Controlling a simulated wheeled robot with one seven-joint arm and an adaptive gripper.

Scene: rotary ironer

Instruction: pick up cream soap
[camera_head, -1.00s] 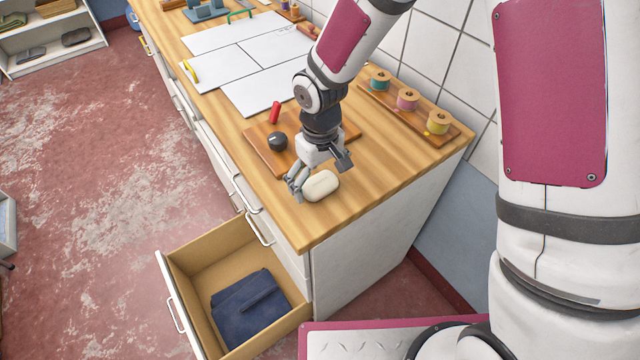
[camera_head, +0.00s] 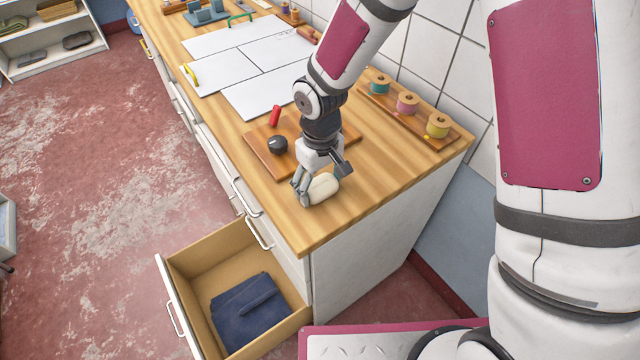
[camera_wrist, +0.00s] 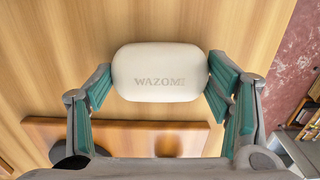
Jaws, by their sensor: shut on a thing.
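The cream soap (camera_head: 323,187) is a pale rounded bar at the near end of the wooden counter. In the wrist view the soap (camera_wrist: 160,72) lies between the green finger pads, with the letters "WAZOMI" on its face. My gripper (camera_head: 319,186) is shut on the soap, one finger at each end of it. In the wrist view my gripper (camera_wrist: 160,88) has both pads touching the bar's ends. The soap appears to be at the counter top; I cannot tell whether it is lifted clear.
A wooden board (camera_head: 262,150) with a dark round knob (camera_head: 278,145) and a red item (camera_head: 275,116) lies beside my gripper. A rack of thread spools (camera_head: 408,104) stands along the tiled wall. An open drawer (camera_head: 215,262) with folded blue cloth (camera_head: 248,308) juts out below.

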